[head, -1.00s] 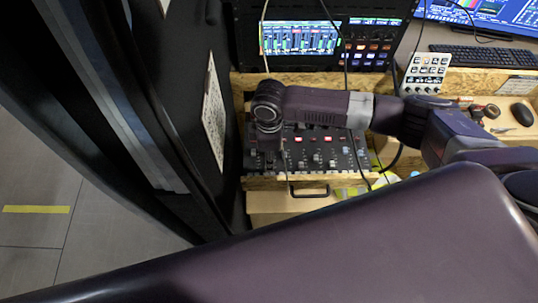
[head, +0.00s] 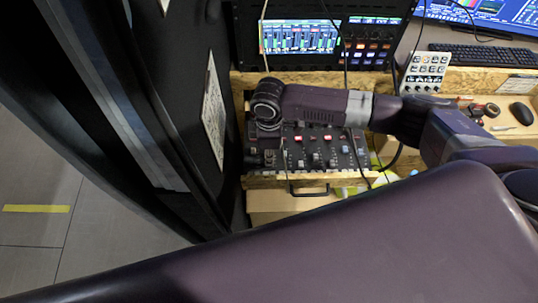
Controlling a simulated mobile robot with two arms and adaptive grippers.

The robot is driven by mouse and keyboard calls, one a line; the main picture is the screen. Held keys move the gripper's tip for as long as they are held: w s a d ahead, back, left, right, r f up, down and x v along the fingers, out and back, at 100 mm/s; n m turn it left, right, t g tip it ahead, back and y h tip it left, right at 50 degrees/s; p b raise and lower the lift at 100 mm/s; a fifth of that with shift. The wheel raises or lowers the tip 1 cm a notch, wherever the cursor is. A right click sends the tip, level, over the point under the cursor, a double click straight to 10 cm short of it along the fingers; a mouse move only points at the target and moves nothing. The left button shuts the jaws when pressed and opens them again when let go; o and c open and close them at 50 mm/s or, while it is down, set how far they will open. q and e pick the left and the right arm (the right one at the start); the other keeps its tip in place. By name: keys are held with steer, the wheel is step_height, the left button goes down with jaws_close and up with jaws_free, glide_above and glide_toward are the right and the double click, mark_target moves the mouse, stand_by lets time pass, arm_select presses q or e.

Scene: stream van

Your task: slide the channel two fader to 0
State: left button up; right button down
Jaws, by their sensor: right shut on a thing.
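The black mixer panel (head: 322,160) lies in the wooden console, with rows of small knobs, several red and white caps and faders. My right arm reaches in from the right over its far edge. My right gripper (head: 267,132) points down at the panel's left part, mostly hidden under its round wrist. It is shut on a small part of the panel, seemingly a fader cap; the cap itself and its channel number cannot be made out. Other small controls show just in front of the gripper. My left gripper is not in view.
A rack unit with a lit meter screen (head: 300,37) stands behind the mixer. Thin cables (head: 346,90) hang in front of it. A black door-like panel (head: 190,110) closes off the left. A keyboard (head: 485,55) and mouse (head: 521,113) lie at right.

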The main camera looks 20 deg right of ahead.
steer(key=shift+w+d, duration=0.2)
steer(key=shift+w, duration=0.5)
steer(key=shift+w+d, duration=0.15)
steer(key=shift+w, duration=0.55)
steer(key=c, duration=1.8)
jaws_free()
steer(key=shift+c, duration=0.2)
steer(key=shift+r, duration=0.1)
step_height(320, 180, up, 12)
